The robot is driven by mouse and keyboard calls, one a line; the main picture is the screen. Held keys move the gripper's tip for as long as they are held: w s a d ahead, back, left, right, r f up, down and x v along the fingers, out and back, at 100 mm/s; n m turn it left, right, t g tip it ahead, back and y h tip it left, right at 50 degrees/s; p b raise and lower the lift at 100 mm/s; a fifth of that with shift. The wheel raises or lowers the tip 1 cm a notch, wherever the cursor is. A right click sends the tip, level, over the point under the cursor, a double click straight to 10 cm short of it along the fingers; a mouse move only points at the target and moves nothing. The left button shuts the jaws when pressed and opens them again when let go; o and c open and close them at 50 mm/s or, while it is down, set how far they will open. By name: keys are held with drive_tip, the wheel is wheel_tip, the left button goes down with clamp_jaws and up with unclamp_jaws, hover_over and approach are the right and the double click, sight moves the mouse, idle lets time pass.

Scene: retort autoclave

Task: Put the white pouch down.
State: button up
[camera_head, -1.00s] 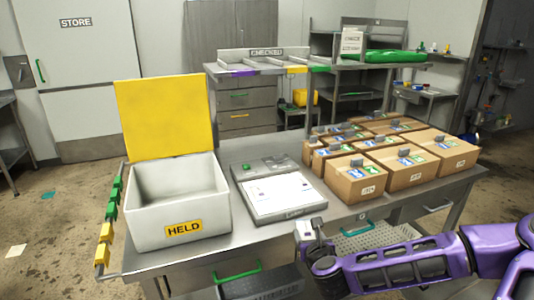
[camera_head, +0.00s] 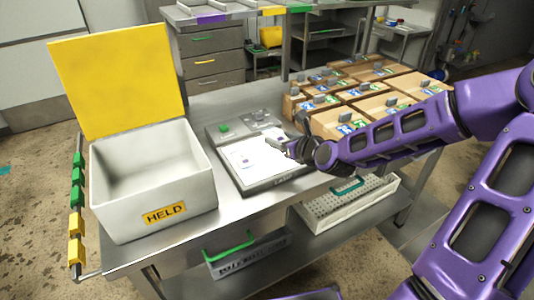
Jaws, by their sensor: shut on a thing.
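My gripper (camera_head: 279,146) is over the right part of the bright white panel of a grey bench device (camera_head: 262,183). It is shut on the white pouch, but the pouch's outline is hard to tell from the white panel behind it. Small dark and pinkish marks show on the white area. I cannot tell whether the pouch touches the panel. An open white box labelled HELD (camera_head: 160,213), with its yellow lid (camera_head: 118,80) raised, stands to the left and looks empty inside.
A perforated white tray (camera_head: 345,205) and a grey bin with a green handle (camera_head: 245,257) are below. A shelf with coloured labels (camera_head: 235,14) stands behind.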

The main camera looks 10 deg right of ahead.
sight(280, 171)
wheel_tip(280, 171, down, 9)
drive_tip(key=shift+f+b, duration=0.1)
drive_tip(key=shift+b, duration=1.1)
drive_tip(key=shift+f, duration=0.1)
drive_tip(key=o, duration=1.4)
drive_tip(key=shift+c, duration=0.2)
